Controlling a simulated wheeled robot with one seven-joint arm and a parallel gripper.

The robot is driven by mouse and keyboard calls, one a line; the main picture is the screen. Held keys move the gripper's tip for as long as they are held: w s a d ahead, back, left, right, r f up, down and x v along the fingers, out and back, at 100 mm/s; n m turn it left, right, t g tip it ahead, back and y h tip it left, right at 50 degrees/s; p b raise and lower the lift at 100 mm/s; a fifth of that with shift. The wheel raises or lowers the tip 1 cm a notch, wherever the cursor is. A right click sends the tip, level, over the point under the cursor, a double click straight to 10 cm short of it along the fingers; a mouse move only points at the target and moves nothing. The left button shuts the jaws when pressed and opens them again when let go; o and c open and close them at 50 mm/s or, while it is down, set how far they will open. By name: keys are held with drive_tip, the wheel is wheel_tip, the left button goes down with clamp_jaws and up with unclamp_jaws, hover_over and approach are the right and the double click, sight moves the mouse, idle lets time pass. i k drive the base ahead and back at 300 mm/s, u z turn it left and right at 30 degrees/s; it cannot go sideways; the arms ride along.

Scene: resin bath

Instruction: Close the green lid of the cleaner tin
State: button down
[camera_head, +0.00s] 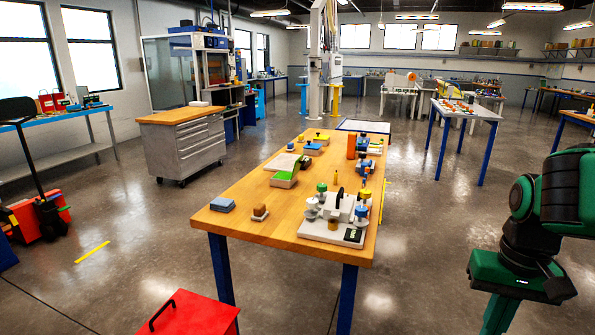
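A low pale box with a green top (284,180) lies near the middle of the wooden table; its green part looks slightly raised toward the back. A small round green cap (322,187) stands on a fitting at the near right of the table. I cannot tell at this size which of these is the cleaner tin's lid, or how far open it is. My green and black arm hangs at the right, off the table and apart from both. My gripper's fingers are outside the picture, below the bottom edge.
The wooden table (255,205) also bears a white plate with bottles (332,236), a blue block (222,205), a small brown block (260,211) and an orange cylinder (351,147). A red box (190,315) stands at its near left. The floor between table and arm is clear.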

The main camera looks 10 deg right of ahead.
sight(296, 165)
drive_tip(key=k, duration=1.2)
drive_tip(key=z, duration=0.65)
drive_tip(key=i, duration=1.55)
drive_tip(key=u, duration=0.45)
drive_tip(key=i, duration=0.55)
drive_tip(key=u, duration=0.4)
